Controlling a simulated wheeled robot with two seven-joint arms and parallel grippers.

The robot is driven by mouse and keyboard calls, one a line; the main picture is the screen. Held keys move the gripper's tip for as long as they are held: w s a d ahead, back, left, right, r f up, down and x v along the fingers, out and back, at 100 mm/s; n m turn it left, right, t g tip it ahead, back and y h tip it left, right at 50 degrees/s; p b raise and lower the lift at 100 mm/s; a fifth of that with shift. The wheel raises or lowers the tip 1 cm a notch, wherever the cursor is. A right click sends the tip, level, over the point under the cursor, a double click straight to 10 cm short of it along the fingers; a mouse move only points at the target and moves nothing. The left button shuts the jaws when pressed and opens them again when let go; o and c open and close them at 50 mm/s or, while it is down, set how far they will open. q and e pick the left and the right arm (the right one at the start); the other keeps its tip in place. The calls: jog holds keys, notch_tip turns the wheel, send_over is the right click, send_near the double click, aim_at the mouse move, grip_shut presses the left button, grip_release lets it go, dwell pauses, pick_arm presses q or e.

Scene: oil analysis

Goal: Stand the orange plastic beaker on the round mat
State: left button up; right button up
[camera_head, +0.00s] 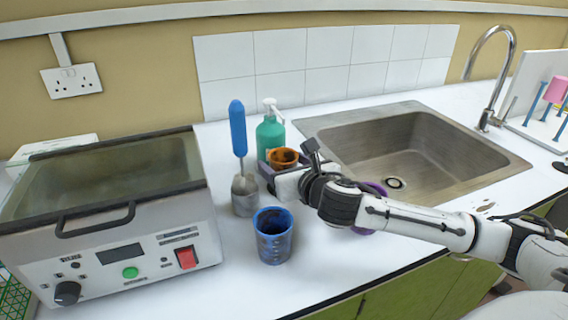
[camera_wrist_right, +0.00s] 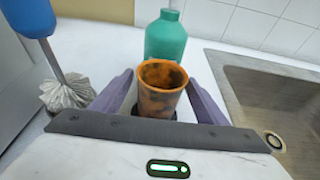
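The orange plastic beaker (camera_head: 284,156), with dark stains, is upright in front of the green bottle. In the right wrist view the beaker (camera_wrist_right: 162,88) is between the two purple fingers of my right gripper (camera_wrist_right: 160,92). The fingertips are close to its sides; I cannot tell whether they press on it. My right gripper (camera_head: 278,175) hides the beaker's lower part in the head view, so I cannot tell whether it touches the worktop. No round mat shows clearly. A purple thing (camera_head: 378,187) is mostly hidden behind my right arm. My left gripper is out of view.
A blue beaker (camera_head: 272,236) stands near the front edge. The green bottle (camera_head: 270,135) is behind. A bath machine (camera_head: 120,225) fills the left; the sink (camera_head: 420,150) is right.

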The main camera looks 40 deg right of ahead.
jog(key=shift+r, duration=0.1)
jog(key=shift+s+a+r, duration=0.1)
jog(key=shift+s, duration=0.15)
jog(key=v, duration=1.1)
jog(key=shift+s+p, duration=0.2)
jog(key=shift+p, duration=0.2)
